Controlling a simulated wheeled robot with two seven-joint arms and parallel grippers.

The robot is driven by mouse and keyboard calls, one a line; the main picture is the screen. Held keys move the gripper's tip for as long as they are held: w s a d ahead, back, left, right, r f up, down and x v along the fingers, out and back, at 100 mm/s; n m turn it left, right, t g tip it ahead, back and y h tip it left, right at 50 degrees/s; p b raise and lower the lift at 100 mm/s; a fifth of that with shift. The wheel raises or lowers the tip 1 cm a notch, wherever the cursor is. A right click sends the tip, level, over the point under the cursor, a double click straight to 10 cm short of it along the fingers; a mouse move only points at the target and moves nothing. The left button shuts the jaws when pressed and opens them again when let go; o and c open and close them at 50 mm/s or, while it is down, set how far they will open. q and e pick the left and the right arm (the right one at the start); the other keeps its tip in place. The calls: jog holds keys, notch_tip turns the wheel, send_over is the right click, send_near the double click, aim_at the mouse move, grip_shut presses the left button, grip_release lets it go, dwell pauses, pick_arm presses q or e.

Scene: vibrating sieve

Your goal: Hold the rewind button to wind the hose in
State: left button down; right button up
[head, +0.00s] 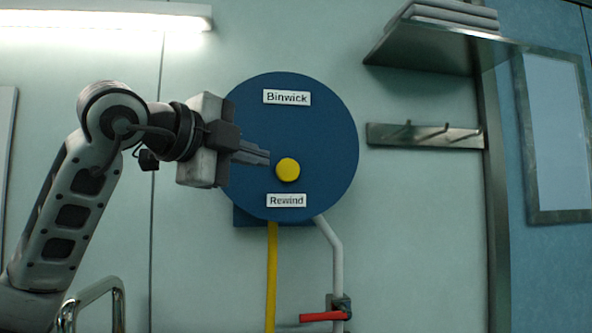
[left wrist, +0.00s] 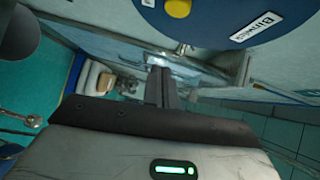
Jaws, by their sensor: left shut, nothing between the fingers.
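A round blue hose reel (head: 325,125) labelled "Binwick" is on the wall in the head view. Its round yellow button (head: 288,169) sits low on the face, above a "Rewind" label (head: 286,200). The button also shows at the top edge of the left wrist view (left wrist: 178,8). A yellow hose (head: 272,275) hangs straight down from under the reel; its lower end is out of view. My left gripper (head: 266,158) is shut and empty, its tips just left of the button in the picture and apart from it. My right gripper is not in view.
A pale pipe (head: 337,262) with a red-handled valve (head: 322,317) runs below the reel. A hook rail (head: 424,135) and a shelf (head: 425,47) with stacked items are to the right. A metal rail (head: 92,300) stands at lower left.

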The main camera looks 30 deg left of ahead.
pick_arm(q)
jog(key=shift+s+a+r+n+y, duration=0.25)
jog(key=shift+a+r+n+y, duration=0.35)
jog(key=shift+a+r, duration=0.25)
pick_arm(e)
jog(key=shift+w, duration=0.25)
pick_arm(q)
jog(key=p, duration=0.3)
send_near(293, 168)
jog(key=w+d, duration=0.3)
jog(key=shift+w+a+f+p, duration=0.25)
jog(key=shift+w+a+p, duration=0.25)
jog(key=shift+w+p, duration=0.25)
jog(key=shift+w+a+f, duration=0.2)
jog(key=shift+w+a, duration=0.25)
jog(key=shift+w, duration=0.15)
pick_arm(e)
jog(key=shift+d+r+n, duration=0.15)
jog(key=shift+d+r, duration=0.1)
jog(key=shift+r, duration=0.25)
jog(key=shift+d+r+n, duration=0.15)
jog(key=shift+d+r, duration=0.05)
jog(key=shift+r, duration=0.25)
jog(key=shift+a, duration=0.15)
